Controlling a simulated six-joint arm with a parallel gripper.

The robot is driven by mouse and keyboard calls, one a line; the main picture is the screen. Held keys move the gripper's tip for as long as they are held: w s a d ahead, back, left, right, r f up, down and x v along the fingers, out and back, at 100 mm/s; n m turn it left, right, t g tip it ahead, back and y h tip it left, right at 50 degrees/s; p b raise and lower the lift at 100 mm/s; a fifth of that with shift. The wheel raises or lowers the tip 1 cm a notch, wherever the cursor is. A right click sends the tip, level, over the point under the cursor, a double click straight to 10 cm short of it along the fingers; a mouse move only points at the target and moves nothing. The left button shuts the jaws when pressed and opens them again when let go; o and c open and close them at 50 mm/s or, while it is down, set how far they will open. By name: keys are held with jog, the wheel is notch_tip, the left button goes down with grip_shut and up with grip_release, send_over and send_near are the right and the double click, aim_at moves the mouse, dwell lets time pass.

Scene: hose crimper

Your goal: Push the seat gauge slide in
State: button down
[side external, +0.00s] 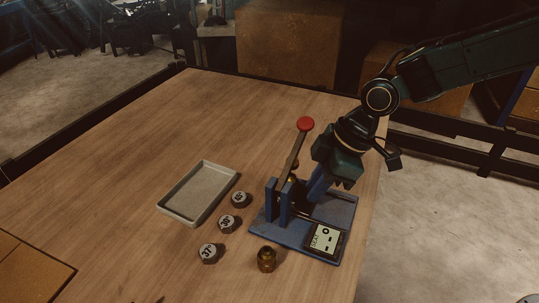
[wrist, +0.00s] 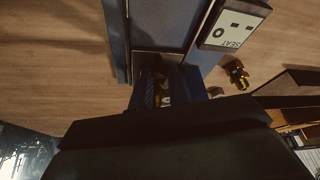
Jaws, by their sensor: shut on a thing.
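The blue crimper (side external: 278,228) stands at the table's right side, with a raised lever ending in a red knob (side external: 305,124). Its panel, marked SEAT (side external: 325,239), lies on the base and also shows in the wrist view (wrist: 234,25). My gripper (side external: 317,186) is down over the crimper, behind its posts. In the wrist view my gripper (wrist: 166,90) is shut on a small part (wrist: 164,98) with a brass glint, mostly hidden between the fingers. I cannot tell whether this is the seat gauge slide; no separate slide is clearly visible.
A brass fitting (side external: 266,259) stands in front of the base and also shows in the wrist view (wrist: 236,74). Several numbered dark dies, one marked 37 (side external: 208,252), sit left of the crimper. A grey tray (side external: 172,209) lies beyond them.

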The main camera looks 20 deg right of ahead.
jog(key=shift+w+a, duration=0.2)
jog(key=c, duration=1.3)
grip_release()
jog(key=shift+c, duration=0.2)
jog(key=shift+s+d+r, duration=0.1)
jog(key=shift+d+r, duration=0.05)
jog(key=shift+r, duration=0.05)
jog(key=v, duration=1.3)
jog(key=shift+r, duration=0.15)
jog(key=shift+d, duration=0.1)
jog(key=shift+d, duration=0.1)
